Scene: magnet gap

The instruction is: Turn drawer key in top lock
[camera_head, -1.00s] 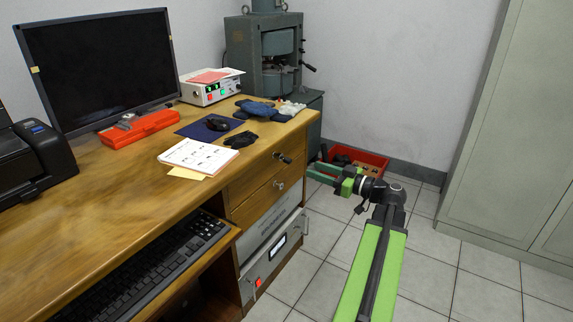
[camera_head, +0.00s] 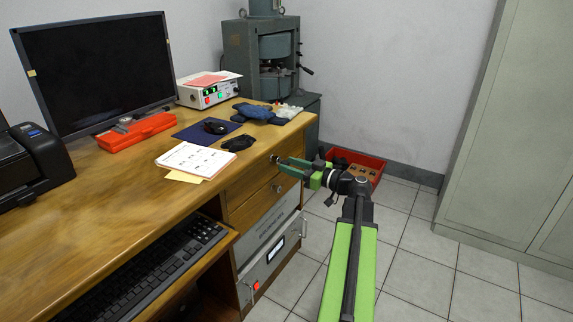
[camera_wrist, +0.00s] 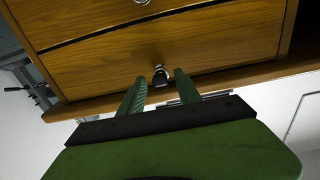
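The top drawer (camera_head: 253,178) of the wooden desk has a round metal lock (camera_head: 275,158) near its right end. In the wrist view the drawer front looks upside down, and the lock (camera_wrist: 160,70) has a dark key (camera_wrist: 160,81) in it, pointing towards me. My gripper (camera_head: 282,165) is at the drawer front, its green fingers reaching left to the lock. In the wrist view my gripper (camera_wrist: 159,80) is open, one finger on each side of the key, with a gap showing on both sides. The key is mostly hidden in the head view.
A second drawer lock (camera_head: 277,187) sits below, and a grey instrument (camera_head: 268,253) with a handle below that. The desk top (camera_head: 130,190) overhangs close to the gripper. A red crate (camera_head: 372,162) stands on the floor behind my arm. The tiled floor to the right is clear.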

